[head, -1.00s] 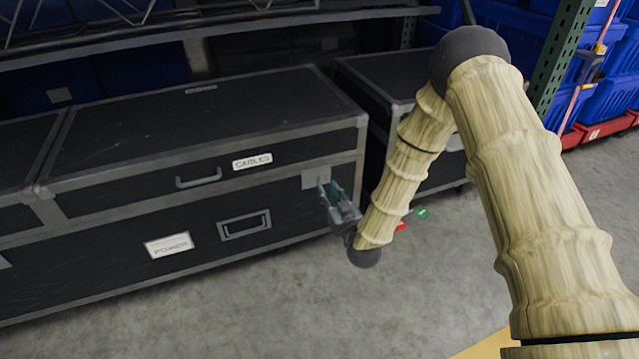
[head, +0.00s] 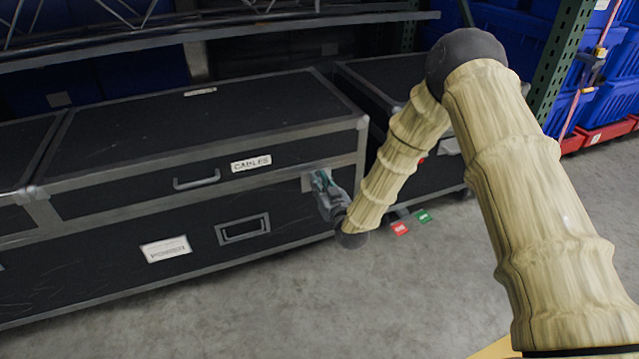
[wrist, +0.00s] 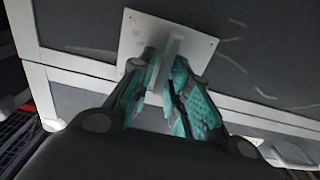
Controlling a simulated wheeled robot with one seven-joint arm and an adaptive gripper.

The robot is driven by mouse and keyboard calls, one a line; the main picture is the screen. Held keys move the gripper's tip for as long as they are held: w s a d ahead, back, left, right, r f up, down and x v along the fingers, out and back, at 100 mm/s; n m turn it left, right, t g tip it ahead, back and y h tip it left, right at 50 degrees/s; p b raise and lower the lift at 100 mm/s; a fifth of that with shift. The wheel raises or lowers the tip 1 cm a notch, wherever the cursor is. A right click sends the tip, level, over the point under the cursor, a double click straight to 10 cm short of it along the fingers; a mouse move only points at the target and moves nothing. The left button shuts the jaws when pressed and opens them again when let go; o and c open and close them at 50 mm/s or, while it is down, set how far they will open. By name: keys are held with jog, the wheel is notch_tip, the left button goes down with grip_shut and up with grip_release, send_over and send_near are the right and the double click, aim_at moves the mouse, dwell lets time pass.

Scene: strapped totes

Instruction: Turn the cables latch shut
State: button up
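The black case with the CABLES label (head: 251,163) has a latch (wrist: 166,62) at the right end of its front, on a pale square plate (wrist: 195,38). My gripper (head: 320,182) is at this latch in the head view and hides most of it. In the wrist view, my gripper's teal-padded fingers (wrist: 166,72) lie on both sides of the latch's raised tab and close in on it. The tab stands tilted slightly right at its top in that view. The lid of the case is down.
A POWER label (head: 166,249) and a recessed handle (head: 243,229) are on the lower front. Another black case (head: 385,75) stands close behind my arm at the right. A red tag (head: 400,229) and a green tag (head: 423,216) show near the floor. A metal shelf edge (head: 300,22) hangs above.

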grip_shut()
jog(key=shift+d+m+p, duration=0.1)
jog(key=shift+m+p, duration=0.2)
jog(key=shift+m, duration=0.1)
jog(key=m+p, duration=0.2)
jog(key=shift+d+m, duration=0.2)
jog(key=shift+m, duration=0.1)
jog(key=shift+w+d+f+m+p, duration=0.1)
jog(key=shift+d+f+m+p, duration=0.2)
jog(key=shift+m, duration=2.15)
jog(key=shift+w+d+f+m+p, duration=0.15)
jog(key=shift+f+m, duration=0.2)
jog(key=shift+m, duration=2.05)
jog(key=shift+s+d+f+m+p, duration=0.1)
jog(key=shift+d+f+m+p, duration=0.2)
jog(key=shift+m, duration=2.15)
jog(key=shift+a, duration=0.15)
